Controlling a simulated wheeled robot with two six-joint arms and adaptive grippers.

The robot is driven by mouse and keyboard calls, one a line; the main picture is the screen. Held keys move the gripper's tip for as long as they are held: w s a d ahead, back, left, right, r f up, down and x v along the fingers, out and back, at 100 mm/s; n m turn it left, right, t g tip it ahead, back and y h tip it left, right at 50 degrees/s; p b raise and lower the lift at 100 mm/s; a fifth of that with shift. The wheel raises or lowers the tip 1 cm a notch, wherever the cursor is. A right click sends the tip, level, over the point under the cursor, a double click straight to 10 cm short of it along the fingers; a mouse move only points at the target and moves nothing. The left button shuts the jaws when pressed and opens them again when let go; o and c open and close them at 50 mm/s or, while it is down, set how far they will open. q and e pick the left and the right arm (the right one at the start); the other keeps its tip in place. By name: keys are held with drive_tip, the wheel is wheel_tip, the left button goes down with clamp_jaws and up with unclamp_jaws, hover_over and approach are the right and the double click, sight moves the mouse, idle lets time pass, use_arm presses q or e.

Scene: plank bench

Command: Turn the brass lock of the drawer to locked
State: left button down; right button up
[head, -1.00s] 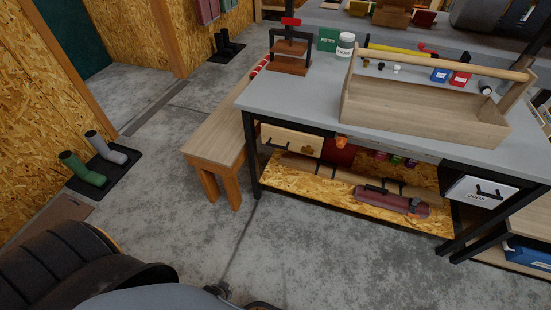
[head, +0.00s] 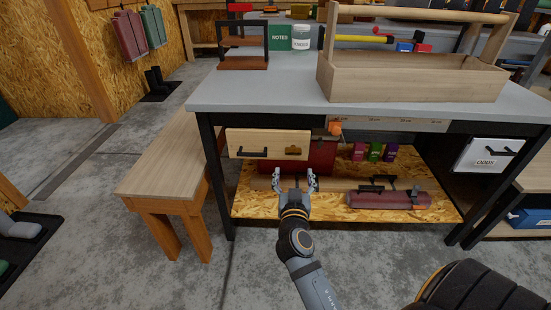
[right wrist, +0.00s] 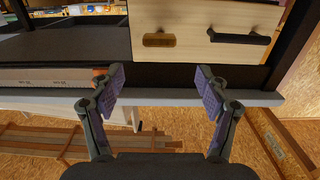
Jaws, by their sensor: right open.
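The wooden drawer (head: 265,143) hangs shut under the left end of the bench top, with a black bar handle (head: 251,152) on its left. The brass lock (head: 293,150) is on its front, right of the handle. In the right wrist view, which is upside down, the lock (right wrist: 159,40) is a small horizontal brass piece left of the handle (right wrist: 239,37); its turn setting is too small to tell. My right gripper (head: 295,180) is open and empty, fingers up, below the lock in the picture and apart from it. My left gripper is out of view.
The grey bench top (head: 270,94) overhangs the drawer and carries a wooden tool carrier (head: 410,82). A wooden stool bench (head: 165,170) stands close on the left. A red box (head: 300,160) and a maroon roll (head: 388,200) are on the lower shelf. An orange object (head: 335,128) hangs right of the drawer.

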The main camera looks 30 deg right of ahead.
sight(293, 153)
drive_tip(key=x, duration=0.8)
drive_tip(key=shift+w, duration=0.15)
drive_tip(key=shift+w+d, duration=0.4)
drive_tip(key=shift+w, duration=0.1)
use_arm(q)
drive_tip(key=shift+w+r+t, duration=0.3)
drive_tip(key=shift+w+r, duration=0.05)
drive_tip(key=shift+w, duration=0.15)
use_arm(e)
drive_tip(key=shift+c, duration=0.2)
